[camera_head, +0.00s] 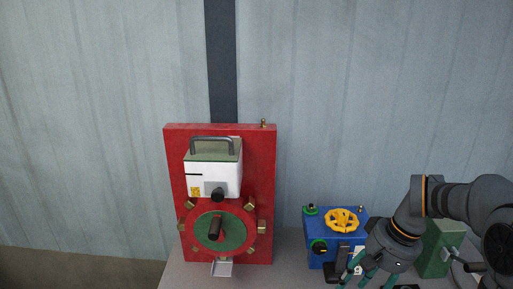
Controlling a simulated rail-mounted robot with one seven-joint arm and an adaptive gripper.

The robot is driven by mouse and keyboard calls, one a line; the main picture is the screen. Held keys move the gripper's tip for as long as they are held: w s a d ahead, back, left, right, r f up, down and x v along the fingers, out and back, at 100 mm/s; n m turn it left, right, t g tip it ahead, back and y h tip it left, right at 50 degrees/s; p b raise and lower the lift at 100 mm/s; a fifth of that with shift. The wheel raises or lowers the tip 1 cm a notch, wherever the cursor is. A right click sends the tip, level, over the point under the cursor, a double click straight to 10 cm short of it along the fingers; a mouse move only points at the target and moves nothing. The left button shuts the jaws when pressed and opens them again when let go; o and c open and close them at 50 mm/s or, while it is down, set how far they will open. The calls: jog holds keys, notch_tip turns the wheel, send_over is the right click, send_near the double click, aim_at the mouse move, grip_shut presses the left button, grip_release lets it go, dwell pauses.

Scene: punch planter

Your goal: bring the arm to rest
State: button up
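My arm comes in from the right edge and bends down at the lower right. My gripper (368,278) has teal fingers that point down and are spread apart. It is open, and I see nothing held between the fingers. The fingertips run close to the bottom edge, so their ends are hard to make out. The gripper is in front of the right part of a blue box (320,228) and hides some of it. I cannot tell whether the fingers touch anything.
The blue box carries a yellow handwheel (341,220). A green box (440,245) stands behind my arm. A red panel (175,155) with a white unit (213,177) and a green-centred dial (232,232) stands left. The grey tabletop (289,265) is clear between panel and blue box.

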jog(key=shift+w+a+r+n, duration=0.1)
jog(key=shift+a+r+n, duration=0.15)
jog(key=shift+a, duration=0.55)
jog(key=shift+w+a+r+n, duration=0.1)
jog(key=shift+a+r+n, duration=0.15)
jog(key=shift+a, duration=0.55)
